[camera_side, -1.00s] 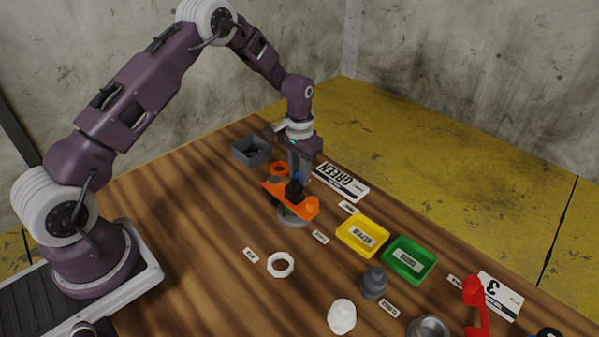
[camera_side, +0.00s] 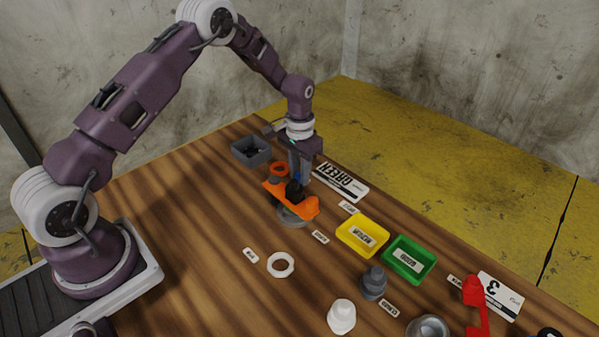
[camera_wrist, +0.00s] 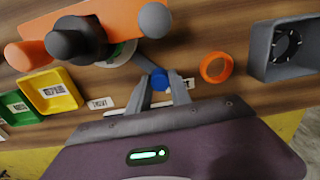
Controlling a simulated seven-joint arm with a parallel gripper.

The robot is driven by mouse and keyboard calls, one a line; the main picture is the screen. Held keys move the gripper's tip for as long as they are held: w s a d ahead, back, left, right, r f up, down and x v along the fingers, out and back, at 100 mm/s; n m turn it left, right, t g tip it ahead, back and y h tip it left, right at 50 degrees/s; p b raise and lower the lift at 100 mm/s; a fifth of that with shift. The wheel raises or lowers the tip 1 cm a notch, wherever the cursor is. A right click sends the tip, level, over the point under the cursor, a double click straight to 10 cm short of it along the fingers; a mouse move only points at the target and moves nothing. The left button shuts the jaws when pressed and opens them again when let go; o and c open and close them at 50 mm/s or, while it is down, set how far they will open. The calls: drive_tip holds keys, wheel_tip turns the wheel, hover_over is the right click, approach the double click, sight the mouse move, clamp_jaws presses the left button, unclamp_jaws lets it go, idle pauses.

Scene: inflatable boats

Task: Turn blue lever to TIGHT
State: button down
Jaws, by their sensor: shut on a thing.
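The blue lever shows as a small blue piece (camera_wrist: 160,81) between my fingertips in the wrist view. In the side view only a bit of blue (camera_side: 298,177) shows, behind a black knob (camera_side: 293,190) on the orange fixture (camera_side: 306,208) with a grey round base. My gripper (camera_wrist: 162,85) is shut on the blue lever, low beside the fixture; it also shows in the side view (camera_side: 300,174). My fingers hide most of the lever. One small label (camera_wrist: 101,103) lies left of my fingers; another (camera_wrist: 186,85) is partly hidden at the right finger. I cannot read either surely.
An orange ring (camera_wrist: 216,67) and a grey box (camera_wrist: 285,48) are right of my fingers in the wrist view. Yellow (camera_side: 362,237) and green (camera_side: 409,259) trays, a white ring (camera_side: 281,265) and a grey knob (camera_side: 374,283) stand nearby. The table's left part is clear.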

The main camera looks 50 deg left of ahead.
drive_tip(key=shift+w+d, duration=0.1)
drive_tip(key=shift+w+d+m, duration=0.4)
drive_tip(key=shift+d+m, duration=0.3)
drive_tip(key=shift+m, duration=0.25)
drive_tip(key=shift+w+d+m, duration=0.4)
drive_tip(key=shift+d+m, duration=0.25)
drive_tip(key=shift+m, duration=0.3)
drive_tip(key=shift+w+d+m, duration=0.15)
drive_tip(key=shift+d+m, duration=0.7)
drive_tip(key=shift+m, duration=0.1)
drive_tip(key=shift+w+d+m, duration=0.15)
drive_tip(key=shift+d+m, duration=0.65)
drive_tip(key=shift+m, duration=0.15)
drive_tip(key=shift+s+d+m, duration=0.15)
drive_tip(key=shift+d+m, duration=0.7)
drive_tip(key=shift+m, duration=0.1)
drive_tip(key=shift+s+d+m, duration=0.1)
drive_tip(key=shift+d+m, duration=0.7)
drive_tip(key=shift+m, duration=0.15)
drive_tip(key=shift+s+d+m, duration=0.3)
drive_tip(key=shift+d+m, duration=0.35)
drive_tip(key=shift+m, duration=0.15)
drive_tip(key=shift+s+d+m, duration=0.3)
drive_tip(key=shift+d+m, duration=0.3)
drive_tip(key=shift+m, duration=0.2)
drive_tip(key=shift+s+d, duration=0.1)
drive_tip(key=shift+d, duration=0.05)
drive_tip(key=c, duration=1.2)
unclamp_jaws()
drive_tip(key=shift+o, duration=0.2)
